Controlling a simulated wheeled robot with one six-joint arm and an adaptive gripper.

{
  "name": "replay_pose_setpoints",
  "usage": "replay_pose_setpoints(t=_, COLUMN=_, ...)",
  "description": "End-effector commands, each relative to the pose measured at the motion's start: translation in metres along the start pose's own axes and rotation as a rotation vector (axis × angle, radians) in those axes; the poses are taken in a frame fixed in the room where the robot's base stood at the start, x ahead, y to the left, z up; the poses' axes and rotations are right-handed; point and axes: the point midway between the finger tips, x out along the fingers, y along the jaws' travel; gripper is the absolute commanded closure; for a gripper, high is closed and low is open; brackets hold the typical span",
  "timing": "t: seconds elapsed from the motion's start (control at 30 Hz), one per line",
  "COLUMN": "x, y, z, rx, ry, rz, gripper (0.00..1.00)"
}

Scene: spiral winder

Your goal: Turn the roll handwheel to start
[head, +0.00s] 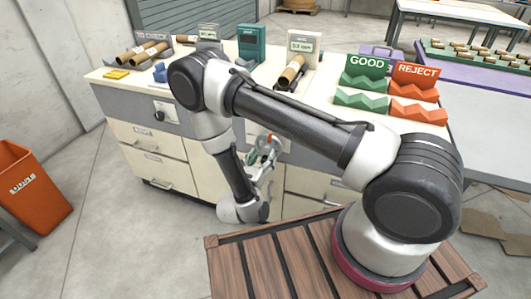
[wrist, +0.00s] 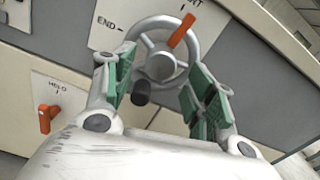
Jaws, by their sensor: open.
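The roll handwheel (wrist: 143,27) is a grey ring with spokes and a hub on a white plate on the cabinet front. An orange marker (wrist: 183,30) on its rim points up and right, near a partly cut-off label ending in "RT". The word "END" is to the left of the wheel. A dark crank knob (wrist: 140,97) shows at the wheel's lower side. My gripper (wrist: 158,78) is open, its green-padded fingers at the left and right of the wheel's lower part, with the knob between them. Whether they touch the rim is unclear. In the head view my gripper (head: 261,160) is at the cabinet front.
An orange HOLD knob (wrist: 45,117) sits left of my left finger. The bench top (head: 222,78) carries cardboard tubes (head: 290,72), a green GOOD rack (head: 362,80) and an orange REJECT rack (head: 413,88). An orange bin (head: 32,188) stands at the left. Floor between is clear.

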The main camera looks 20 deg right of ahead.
Motion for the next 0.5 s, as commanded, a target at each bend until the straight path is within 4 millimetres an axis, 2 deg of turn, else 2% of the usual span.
replay_pose_setpoints(t=0.1, x=0.018, y=-0.001, z=0.0, rx=0.0, ry=0.0, rz=-0.003, gripper=0.45)
replay_pose_setpoints(t=0.2, x=0.028, y=-0.001, z=0.0, rx=-0.001, ry=0.0, rz=-0.002, gripper=0.45)
replay_pose_setpoints(t=0.5, x=0.033, y=0.0, z=0.0, rx=-0.002, ry=-0.001, rz=0.002, gripper=0.45)
